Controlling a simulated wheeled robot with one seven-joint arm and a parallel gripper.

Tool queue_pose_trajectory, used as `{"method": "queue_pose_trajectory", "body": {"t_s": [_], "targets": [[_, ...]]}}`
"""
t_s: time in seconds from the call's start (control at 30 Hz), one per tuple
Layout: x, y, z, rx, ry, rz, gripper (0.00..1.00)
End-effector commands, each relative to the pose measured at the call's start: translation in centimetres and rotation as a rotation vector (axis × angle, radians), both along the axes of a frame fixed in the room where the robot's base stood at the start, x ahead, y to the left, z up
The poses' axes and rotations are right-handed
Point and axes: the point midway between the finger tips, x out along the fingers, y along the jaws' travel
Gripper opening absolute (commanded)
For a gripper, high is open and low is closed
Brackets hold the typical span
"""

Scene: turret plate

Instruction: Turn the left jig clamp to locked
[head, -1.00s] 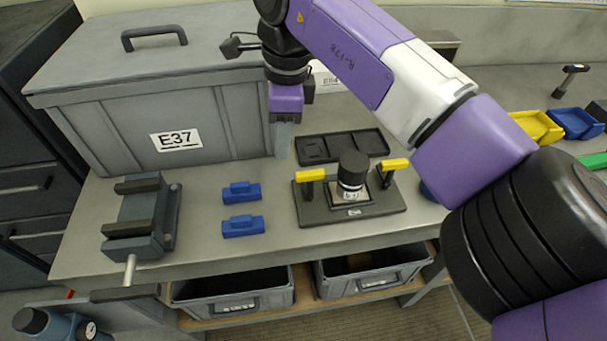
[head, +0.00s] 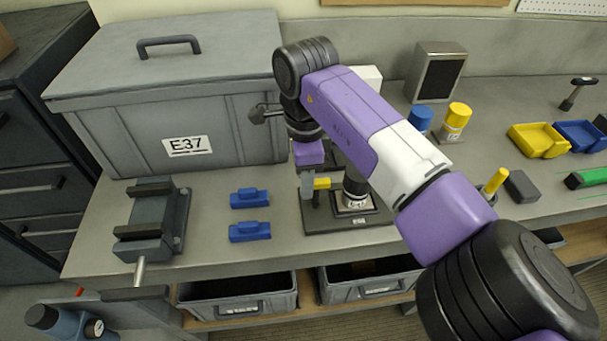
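The jig plate (head: 338,226) is a dark plate on the bench, with a black-capped turret piece (head: 353,194) standing upright on it. The left jig clamp's yellow handle (head: 322,183) points sideways, to the right, at the plate's left side. My gripper (head: 307,190) points down at this clamp; its grey fingers overlap the handle's left end in the picture. I cannot tell whether they touch or grip it, because I see them side-on. The right clamp is hidden behind my arm.
Two blue blocks (head: 250,231) and a dark vise (head: 150,220) stand left of the jig. The large grey bin E37 (head: 185,110) stands behind them. A yellow-topped cylinder (head: 455,122) and yellow (head: 537,140) and blue bins stand to the right. Bench is clear between the blocks and jig.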

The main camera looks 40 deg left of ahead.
Motion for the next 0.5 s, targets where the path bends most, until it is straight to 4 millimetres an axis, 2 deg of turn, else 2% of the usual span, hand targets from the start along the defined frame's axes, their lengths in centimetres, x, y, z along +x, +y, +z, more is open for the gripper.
{"method": "queue_pose_trajectory", "body": {"t_s": [0.17,0.33,0.37,0.5], "targets": [[0.01,0.01,0.01,0.000,0.000,0.000,0.36],[0.00,0.00,0.02,0.001,0.001,0.000,0.03],[-0.01,-0.01,0.02,0.001,0.001,0.000,0.00],[-0.03,-0.03,0.02,-0.001,0.002,-0.001,0.00]]}}
